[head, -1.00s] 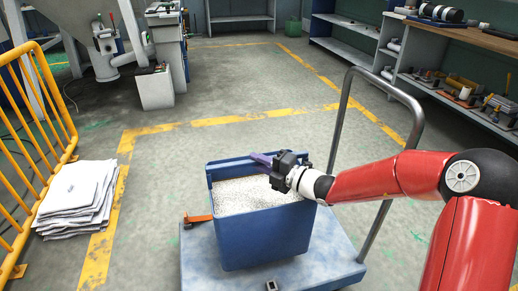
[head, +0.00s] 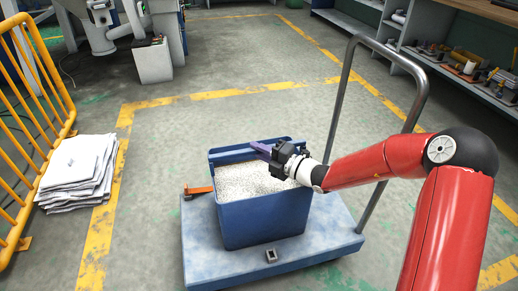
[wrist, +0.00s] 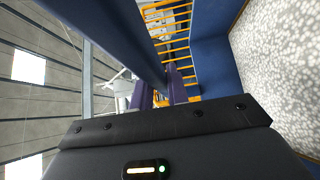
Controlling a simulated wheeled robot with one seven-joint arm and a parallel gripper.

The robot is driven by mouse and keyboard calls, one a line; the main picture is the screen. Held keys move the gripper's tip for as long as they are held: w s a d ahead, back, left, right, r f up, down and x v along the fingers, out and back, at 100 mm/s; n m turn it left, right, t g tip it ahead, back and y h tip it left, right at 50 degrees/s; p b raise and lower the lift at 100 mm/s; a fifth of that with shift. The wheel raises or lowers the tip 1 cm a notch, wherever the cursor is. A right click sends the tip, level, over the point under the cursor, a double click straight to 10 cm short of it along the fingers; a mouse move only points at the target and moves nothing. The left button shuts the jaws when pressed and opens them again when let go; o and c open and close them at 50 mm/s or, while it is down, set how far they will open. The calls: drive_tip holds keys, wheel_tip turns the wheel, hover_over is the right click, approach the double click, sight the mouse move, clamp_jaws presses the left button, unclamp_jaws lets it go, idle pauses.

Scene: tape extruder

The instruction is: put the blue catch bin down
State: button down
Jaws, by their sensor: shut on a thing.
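The blue catch bin (head: 262,225), filled with white granules (head: 248,180), is upright over the deck of the blue trolley (head: 335,240). Its bottom is on the deck or very close to it; I cannot tell if it touches. My gripper (head: 262,149), with purple fingers, is shut on the bin's upper part near the far rim. In the wrist view, a blue bar of the bin (wrist: 128,45) passes across the purple fingers (wrist: 160,92), and granules (wrist: 285,75) show at right. The exact grip is partly hidden.
The trolley's grey push handle (head: 335,100) rises at the right. An orange part (head: 198,190) sits at the deck's left edge. A yellow barrier (head: 35,110) and a paper stack (head: 78,170) are at left. The floor behind the trolley is clear.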

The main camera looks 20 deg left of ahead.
drive_tip(key=shift+r, duration=0.1)
drive_tip(key=c, duration=1.8)
unclamp_jaws()
drive_tip(key=shift+f, duration=0.2)
drive_tip(key=o, duration=0.4)
drive_tip(key=shift+o, duration=0.2)
